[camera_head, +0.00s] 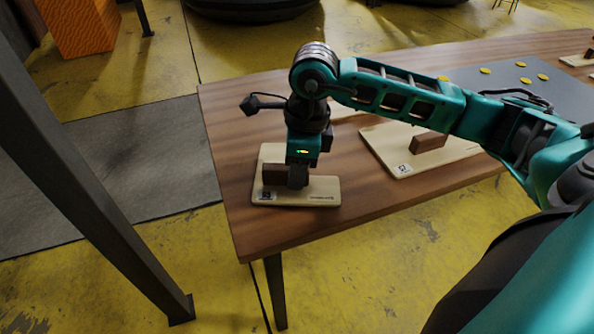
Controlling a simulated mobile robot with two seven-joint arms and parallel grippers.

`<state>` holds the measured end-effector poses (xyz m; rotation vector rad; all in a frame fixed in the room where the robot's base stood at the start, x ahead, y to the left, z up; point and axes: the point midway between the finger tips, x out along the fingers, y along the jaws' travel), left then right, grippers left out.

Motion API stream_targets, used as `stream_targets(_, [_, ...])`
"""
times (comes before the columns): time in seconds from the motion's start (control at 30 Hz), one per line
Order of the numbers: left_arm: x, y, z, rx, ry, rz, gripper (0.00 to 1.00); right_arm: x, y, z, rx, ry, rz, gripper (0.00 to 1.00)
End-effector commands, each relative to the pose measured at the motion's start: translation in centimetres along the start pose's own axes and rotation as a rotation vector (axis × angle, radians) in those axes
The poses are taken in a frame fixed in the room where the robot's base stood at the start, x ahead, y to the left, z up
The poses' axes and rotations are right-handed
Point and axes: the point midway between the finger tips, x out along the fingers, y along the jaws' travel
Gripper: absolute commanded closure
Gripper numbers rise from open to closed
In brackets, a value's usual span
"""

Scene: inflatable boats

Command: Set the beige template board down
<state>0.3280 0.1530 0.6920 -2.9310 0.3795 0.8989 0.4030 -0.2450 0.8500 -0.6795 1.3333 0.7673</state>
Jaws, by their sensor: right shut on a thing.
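A beige template board (322,186) with a brown block handle (271,174) and a small printed label is at the left end of the brown wooden table (240,120). It looks flat on or just over the tabletop; I cannot tell whether it touches. My right gripper (298,176) points down and is shut on the brown handle, hiding part of it. My left gripper is not in view.
A second beige board (392,139) with a brown handle lies to the right, partly behind my right arm. A grey mat (555,97) with several yellow discs is farther right. A dark post (85,165) stands left of the table.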

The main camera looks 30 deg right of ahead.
Motion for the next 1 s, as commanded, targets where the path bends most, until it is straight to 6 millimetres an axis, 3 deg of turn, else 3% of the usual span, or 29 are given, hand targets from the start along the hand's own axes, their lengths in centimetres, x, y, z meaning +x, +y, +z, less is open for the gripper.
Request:
stream_targets(0.4, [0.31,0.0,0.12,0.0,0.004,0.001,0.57,1.0,-0.03,-0.11,0.0,-0.001,-0.001,1.0])
stream_targets(0.43, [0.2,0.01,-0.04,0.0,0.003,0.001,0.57,0.83,-0.02,-0.1,0.0,0.0,-0.001,0.67])
stream_targets(0.6, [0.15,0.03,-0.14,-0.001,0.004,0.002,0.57,0.79,-0.02,-0.1,0.0,0.0,-0.001,0.51])
stream_targets(0.7, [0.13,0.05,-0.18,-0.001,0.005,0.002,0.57,0.78,-0.02,-0.11,0.0,0.0,-0.001,0.45])
stream_targets(1.0, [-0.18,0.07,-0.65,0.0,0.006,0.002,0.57,0.24,-0.03,-0.04,0.0,0.0,-0.001,0.45])
